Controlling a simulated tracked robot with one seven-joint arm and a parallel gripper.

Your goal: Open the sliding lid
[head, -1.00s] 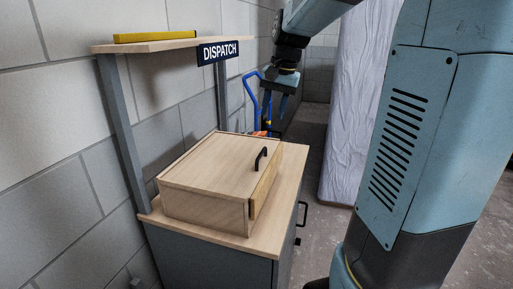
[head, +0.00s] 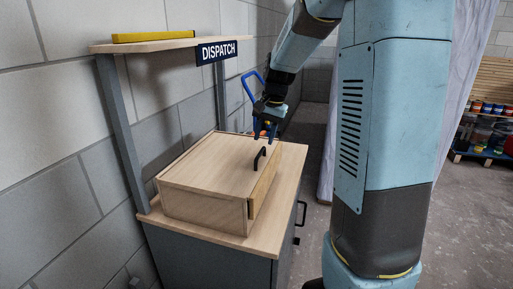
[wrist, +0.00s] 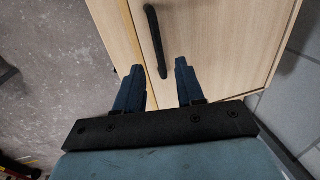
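A pale wooden box with a flat lid (head: 216,165) sits on the wood-topped cabinet in the head view. The lid looks closed. A black bar handle (head: 259,158) stands on the lid near its right end; in the wrist view the handle (wrist: 155,40) lies ahead of the fingers, its near end close to the gap between them. My gripper (head: 264,133) is above and behind the handle in the head view. In the wrist view my gripper (wrist: 157,75) is open, with two blue fingers apart and nothing between them.
The box stands on a cabinet with a wooden top (head: 287,168) and a black side handle (head: 302,213). A shelf on grey posts carries a yellow bar (head: 153,37) and a DISPATCH sign (head: 217,51). A block wall is behind; a blue hand truck (head: 250,88) stands beyond.

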